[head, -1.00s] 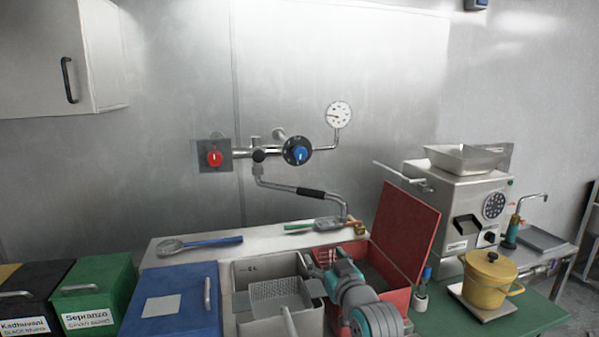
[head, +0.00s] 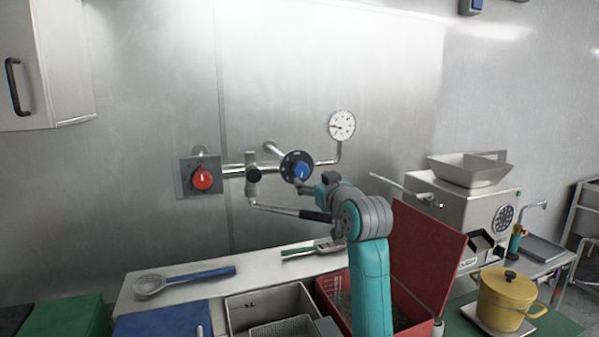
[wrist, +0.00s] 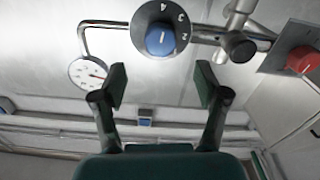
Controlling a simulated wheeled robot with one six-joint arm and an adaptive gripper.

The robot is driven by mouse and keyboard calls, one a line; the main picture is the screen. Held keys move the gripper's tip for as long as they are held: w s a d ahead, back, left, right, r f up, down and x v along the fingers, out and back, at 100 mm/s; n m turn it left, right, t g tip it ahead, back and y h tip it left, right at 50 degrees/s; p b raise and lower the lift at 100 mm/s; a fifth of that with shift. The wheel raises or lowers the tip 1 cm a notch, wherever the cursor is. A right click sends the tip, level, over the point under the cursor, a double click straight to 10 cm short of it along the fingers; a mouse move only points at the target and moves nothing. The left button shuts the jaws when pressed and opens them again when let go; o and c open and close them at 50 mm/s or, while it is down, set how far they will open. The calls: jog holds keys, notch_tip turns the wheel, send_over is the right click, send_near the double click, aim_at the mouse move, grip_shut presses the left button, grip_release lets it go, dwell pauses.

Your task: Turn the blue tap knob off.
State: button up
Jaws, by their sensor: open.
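The blue tap knob (head: 301,171) sits on a round black numbered dial on the wall pipework. In the wrist view the blue knob (wrist: 160,40) lies ahead of the fingers, centred between them, with its white mark and the dial numbers showing. My gripper (wrist: 162,82) is open and empty, its two dark fingers spread apart with the knob beyond their tips. In the head view my arm reaches up to the knob from the lower right, and my wrist hides part of the fingers. The fingers appear apart from the knob.
A red knob (head: 202,179) is on a plate to the left. A pressure gauge (head: 341,125) is above right, and a bent pipe with a black grip (head: 316,216) runs below. A red box (head: 334,292) with its lid raised and a grinder (head: 462,215) stand nearby.

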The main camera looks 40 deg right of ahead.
aim_at(302, 172)
jog(key=x, duration=0.8)
jog(key=shift+w, duration=0.35)
jog(key=c, duration=1.2)
